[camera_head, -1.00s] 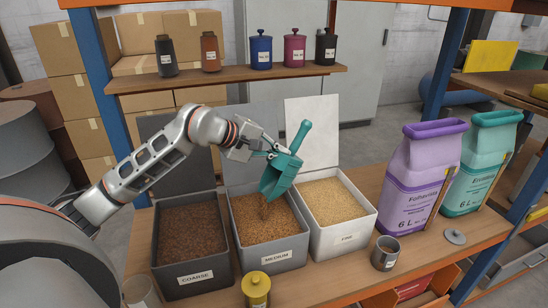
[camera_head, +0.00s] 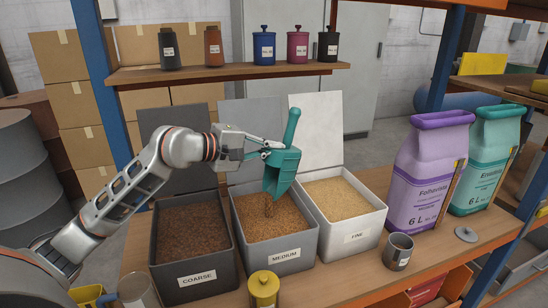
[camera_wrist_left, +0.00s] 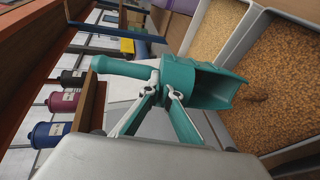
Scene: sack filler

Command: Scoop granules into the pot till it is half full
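My left gripper (camera_head: 262,150) is shut on a teal scoop (camera_head: 281,170), handle up and mouth down, above the MEDIUM bin (camera_head: 284,257). The scoop also shows in the left wrist view (camera_wrist_left: 205,84). Brown granules (camera_head: 285,218) fill much of that bin, with a dark small patch just below the scoop's mouth. I cannot see granules inside the scoop. A grey metal pot (camera_head: 398,252), open at the top, stands on the bench right of the bins; its contents are hard to see. A round grey lid (camera_head: 466,234) lies right of it. My right gripper is not in view.
The COARSE bin (camera_head: 198,280) and the FINE bin (camera_head: 361,238) flank the MEDIUM one; raised bin lids stand behind. A yellow canister (camera_head: 263,290) stands in front. Purple (camera_head: 428,180) and teal (camera_head: 482,160) sacks stand at right. A shelf (camera_head: 225,73) with several canisters is above.

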